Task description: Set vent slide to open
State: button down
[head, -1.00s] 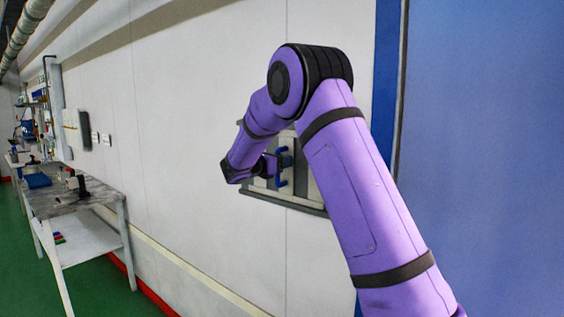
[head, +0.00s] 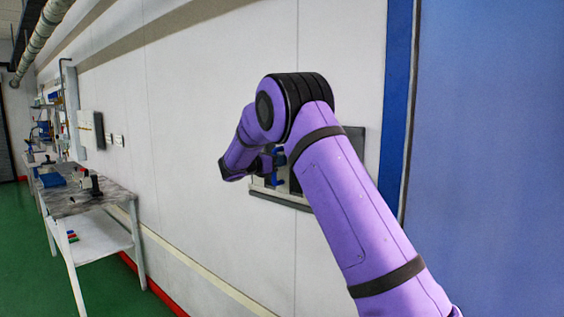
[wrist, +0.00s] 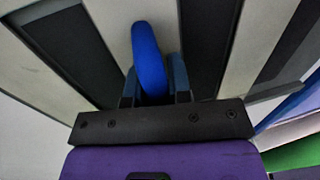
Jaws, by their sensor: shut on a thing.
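The vent slide is a slatted panel in a dark frame on the white wall, and its lower rail (head: 280,199) shows in the head view. My arm covers much of it. A blue handle (wrist: 148,55) stands out from the panel in the wrist view. My gripper (wrist: 155,88) is shut on this handle, with one dark finger on each side of it. Light and dark upright strips (wrist: 208,45) lie behind the handle. In the head view my gripper (head: 273,160) is at the panel, partly hidden by my wrist.
A blue door (head: 490,150) with a darker blue frame is at the right. A workbench (head: 85,200) with tools stands along the wall at the left. Green floor (head: 30,270) is free in front of it. A white box (head: 90,130) hangs on the wall.

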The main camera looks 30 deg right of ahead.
jog(key=shift+w+a+r, duration=0.1)
jog(key=shift+w, duration=0.05)
jog(key=c, duration=1.1)
grip_release()
jog(key=shift+w, duration=0.1)
jog(key=shift+o, duration=0.2)
jog(key=shift+a, duration=0.1)
jog(key=s+a, duration=0.1)
jog(key=a, duration=0.9)
jog(key=shift+s+a, duration=0.25)
jog(key=shift+s, duration=0.1)
